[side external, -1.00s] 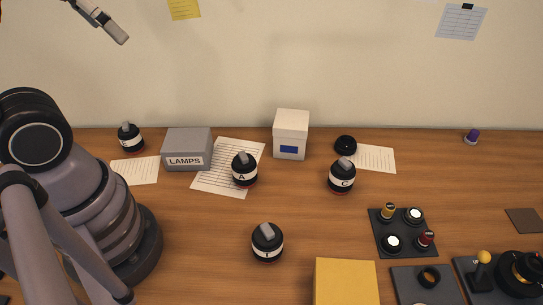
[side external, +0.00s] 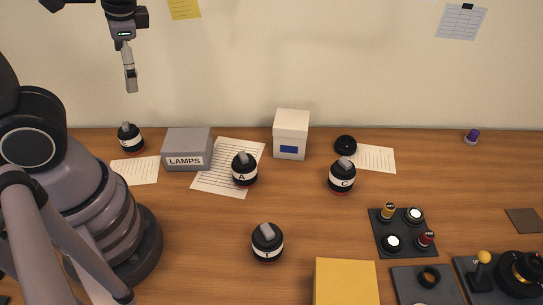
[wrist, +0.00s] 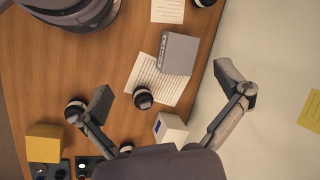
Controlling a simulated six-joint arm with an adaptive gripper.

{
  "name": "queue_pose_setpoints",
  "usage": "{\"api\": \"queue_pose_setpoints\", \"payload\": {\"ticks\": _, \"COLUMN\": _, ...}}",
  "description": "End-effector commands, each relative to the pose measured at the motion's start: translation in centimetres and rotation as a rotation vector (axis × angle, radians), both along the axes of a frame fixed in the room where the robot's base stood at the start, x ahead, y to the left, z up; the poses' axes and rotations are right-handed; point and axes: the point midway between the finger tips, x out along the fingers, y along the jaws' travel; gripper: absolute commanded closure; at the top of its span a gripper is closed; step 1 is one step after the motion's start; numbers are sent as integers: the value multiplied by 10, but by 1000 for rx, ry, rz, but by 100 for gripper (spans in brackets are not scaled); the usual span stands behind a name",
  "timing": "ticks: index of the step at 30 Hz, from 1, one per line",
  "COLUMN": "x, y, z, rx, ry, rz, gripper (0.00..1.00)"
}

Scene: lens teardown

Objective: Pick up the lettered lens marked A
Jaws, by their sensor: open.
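The lens marked A (side external: 244,171), a black cylinder with a white lettered band and a grey top tab, stands upright on a lined sheet behind the middle of the desk. In the wrist view it (wrist: 143,99) shows between my spread fingers, far below them. My gripper (side external: 131,88) hangs high in front of the wall, up and to the left of lens A in the side view. In the wrist view my gripper (wrist: 164,86) is open, with nothing between its fingers.
Similar lenses stand at the back left (side external: 131,138), right, marked C (side external: 342,176), and front (side external: 267,243). The grey LAMPS box (side external: 187,150) is just left of A; a white box (side external: 291,135) is to its right. A yellow block (side external: 346,282) stands at the front.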

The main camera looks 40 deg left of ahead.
Motion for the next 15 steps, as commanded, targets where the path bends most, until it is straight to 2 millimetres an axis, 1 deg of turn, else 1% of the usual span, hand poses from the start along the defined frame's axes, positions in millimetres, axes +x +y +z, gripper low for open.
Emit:
{"api": "queue_pose_setpoints", "payload": {"ticks": 1, "x": 4, "y": 3, "z": -11, "rx": 89, "ry": 98, "rz": -54, "gripper": 1}}
{"api": "queue_pose_setpoints", "payload": {"ticks": 3, "x": 10, "y": 8, "z": -22, "rx": 224, "ry": 208, "rz": -129, "gripper": 1}}
{"api": "queue_pose_setpoints", "payload": {"ticks": 5, "x": 18, "y": 11, "z": -30, "rx": 344, "ry": 289, "rz": -201, "gripper": 1}}
{"api": "queue_pose_setpoints", "payload": {"ticks": 8, "x": 34, "y": 13, "z": -43, "rx": 552, "ry": 401, "rz": -338, "gripper": 1}}
{"api": "queue_pose_setpoints", "payload": {"ticks": 11, "x": 54, "y": 8, "z": -57, "rx": 761, "ry": 480, "rz": -496, "gripper": 1}}
{"api": "queue_pose_setpoints", "payload": {"ticks": 14, "x": 74, "y": -4, "z": -75, "rx": 967, "ry": 527, "rz": -674, "gripper": 1}}
{"api": "queue_pose_setpoints", "payload": {"ticks": 15, "x": 82, "y": -10, "z": -84, "rx": 1046, "ry": 537, "rz": -751, "gripper": 1}}
